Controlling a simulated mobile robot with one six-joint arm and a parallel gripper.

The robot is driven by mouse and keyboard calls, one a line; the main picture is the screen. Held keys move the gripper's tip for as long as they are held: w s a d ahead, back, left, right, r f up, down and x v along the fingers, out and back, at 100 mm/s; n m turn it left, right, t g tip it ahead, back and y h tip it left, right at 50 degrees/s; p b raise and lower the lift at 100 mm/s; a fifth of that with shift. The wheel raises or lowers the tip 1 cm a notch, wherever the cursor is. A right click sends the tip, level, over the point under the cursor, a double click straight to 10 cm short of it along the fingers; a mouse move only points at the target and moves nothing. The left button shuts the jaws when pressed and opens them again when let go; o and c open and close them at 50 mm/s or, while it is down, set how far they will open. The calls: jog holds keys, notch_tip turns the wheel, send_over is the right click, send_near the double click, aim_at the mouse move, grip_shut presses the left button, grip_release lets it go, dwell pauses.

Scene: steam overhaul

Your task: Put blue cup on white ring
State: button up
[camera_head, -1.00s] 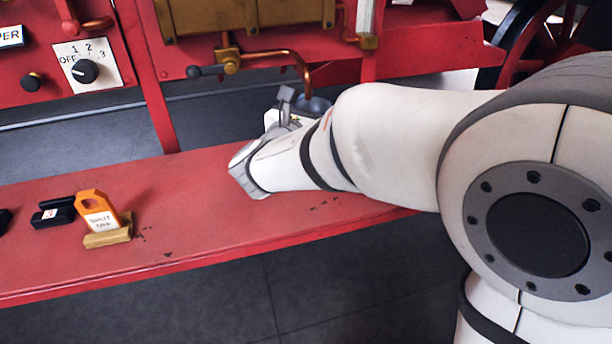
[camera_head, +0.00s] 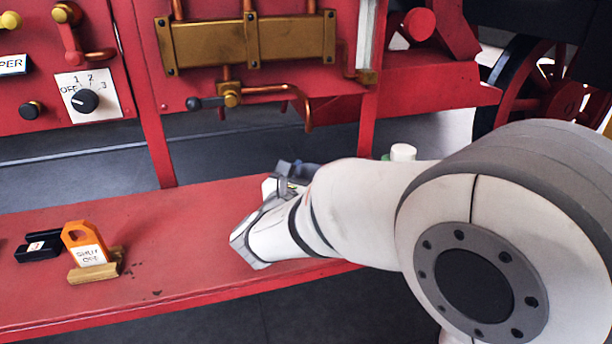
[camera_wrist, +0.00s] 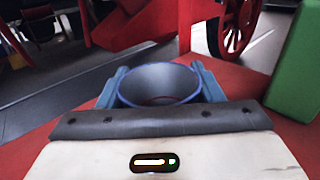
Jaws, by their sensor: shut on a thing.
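The blue cup (camera_wrist: 160,82) is between the fingers of my gripper (camera_wrist: 160,90) in the wrist view, its open rim facing up toward the camera. The gripper is shut on it. In the head view my gripper (camera_head: 285,175) is over the red bench, mostly hidden behind my arm, and a bit of the blue cup (camera_head: 304,172) shows beside it. Whether the cup touches the bench is hidden. I cannot make out a white ring in either view.
A green object (camera_wrist: 298,70) stands close at right in the wrist view. A copper pipe (camera_head: 307,115) hangs above the bench.

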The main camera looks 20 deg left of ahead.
jog(key=shift+r, duration=0.1)
jog(key=o, duration=1.1)
jog(key=shift+s, duration=0.15)
jog(key=s, duration=0.4)
jog(key=s+a+p, duration=0.1)
jog(key=s, duration=0.2)
jog(key=s+p, duration=0.1)
jog(key=s, duration=0.3)
jog(key=shift+s+a, duration=0.35)
jog(key=shift+a, duration=0.05)
